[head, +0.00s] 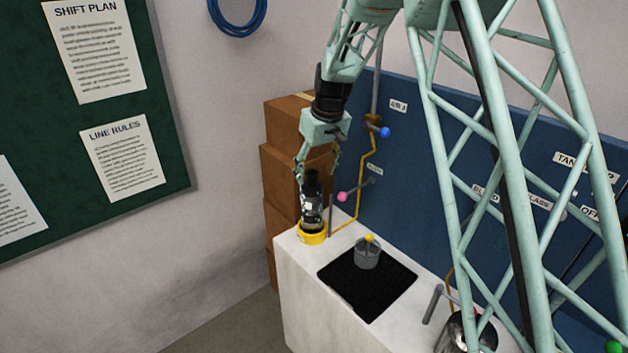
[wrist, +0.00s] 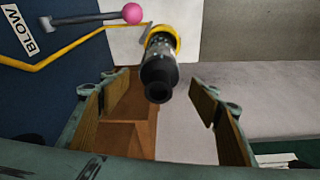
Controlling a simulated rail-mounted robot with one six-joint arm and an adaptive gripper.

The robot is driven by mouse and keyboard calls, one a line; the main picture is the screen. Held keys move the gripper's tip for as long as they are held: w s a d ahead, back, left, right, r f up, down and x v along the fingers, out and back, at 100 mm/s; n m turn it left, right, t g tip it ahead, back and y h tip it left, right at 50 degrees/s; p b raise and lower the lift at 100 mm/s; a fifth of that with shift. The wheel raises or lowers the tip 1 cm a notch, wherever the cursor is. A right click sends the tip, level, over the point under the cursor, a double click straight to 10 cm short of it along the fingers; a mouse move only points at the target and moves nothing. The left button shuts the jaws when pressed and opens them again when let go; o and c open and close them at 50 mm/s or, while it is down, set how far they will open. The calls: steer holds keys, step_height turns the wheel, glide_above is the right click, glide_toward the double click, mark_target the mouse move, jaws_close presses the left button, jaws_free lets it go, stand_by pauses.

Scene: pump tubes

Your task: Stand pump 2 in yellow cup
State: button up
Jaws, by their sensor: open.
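A dark pump (head: 312,200) with a black top and a paler patterned lower body stands about upright in the yellow cup (head: 312,238) at the far left end of the white bench. Its lower end is hidden inside the cup rim. The pump (wrist: 160,72) and the cup (wrist: 164,32) also show in the wrist view, the pump's black end facing the camera. My gripper (head: 316,172) is open above the cup, its fingers around the pump's upper part. In the wrist view my gripper (wrist: 160,106) shows clear gaps on both sides of the pump. No number is readable on the pump.
A grey cylinder with a yellow knob (head: 367,254) stands on the black mat (head: 345,285). A lever with a pink knob (head: 343,197) and a yellow pipe (head: 358,190) are close behind the cup. Cardboard boxes (head: 287,180) stand behind the bench end. A metal vessel (head: 456,335) is at front right.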

steer(key=shift+v, duration=1.55)
